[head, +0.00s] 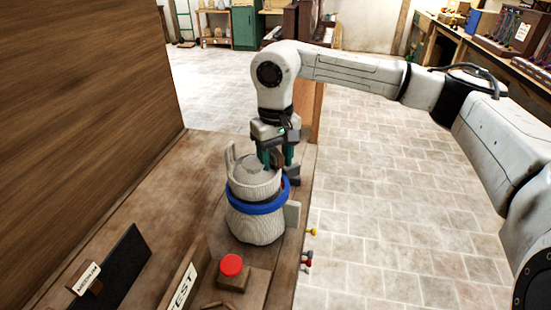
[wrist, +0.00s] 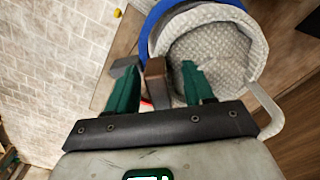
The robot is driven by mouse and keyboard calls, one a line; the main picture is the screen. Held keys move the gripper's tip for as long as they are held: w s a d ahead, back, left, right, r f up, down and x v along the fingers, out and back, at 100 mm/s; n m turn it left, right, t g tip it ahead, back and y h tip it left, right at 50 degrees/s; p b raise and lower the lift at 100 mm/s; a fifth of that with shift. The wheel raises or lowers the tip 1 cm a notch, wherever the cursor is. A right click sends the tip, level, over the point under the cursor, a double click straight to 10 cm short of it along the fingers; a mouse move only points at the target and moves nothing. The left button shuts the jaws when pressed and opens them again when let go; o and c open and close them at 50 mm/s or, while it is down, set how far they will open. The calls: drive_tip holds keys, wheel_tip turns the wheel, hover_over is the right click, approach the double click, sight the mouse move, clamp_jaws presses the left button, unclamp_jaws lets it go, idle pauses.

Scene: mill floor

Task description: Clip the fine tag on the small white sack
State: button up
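The white sack (head: 253,222) stands upright on the wooden bench, with a blue band (head: 258,206) around its upper part. Its open mouth shows in the wrist view (wrist: 210,60). My gripper (head: 277,160) is over the right side of the sack's rim, pointing down. In the wrist view its two green fingers (wrist: 157,85) are apart. A brown piece (wrist: 155,78) shows between them, and a grey block (wrist: 125,67) is by the left fingertip. I cannot tell whether the fingers grip the brown piece or whether it is the fine tag.
A red button (head: 232,265) on a wooden block stands in front of the sack. A "MEDIUM" label (head: 87,278) and a board with letters ending in "EST" (head: 183,288) are at the front left. A tall wooden panel (head: 80,110) borders the left. Tiled floor (head: 380,220) is open to the right.

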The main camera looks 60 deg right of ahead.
drive_tip(key=shift+o, duration=0.2)
wheel_tip(320, 180, up, 11)
drive_tip(key=shift+f+b, duration=0.1)
drive_tip(key=shift+b, duration=0.25)
idle(0.9)
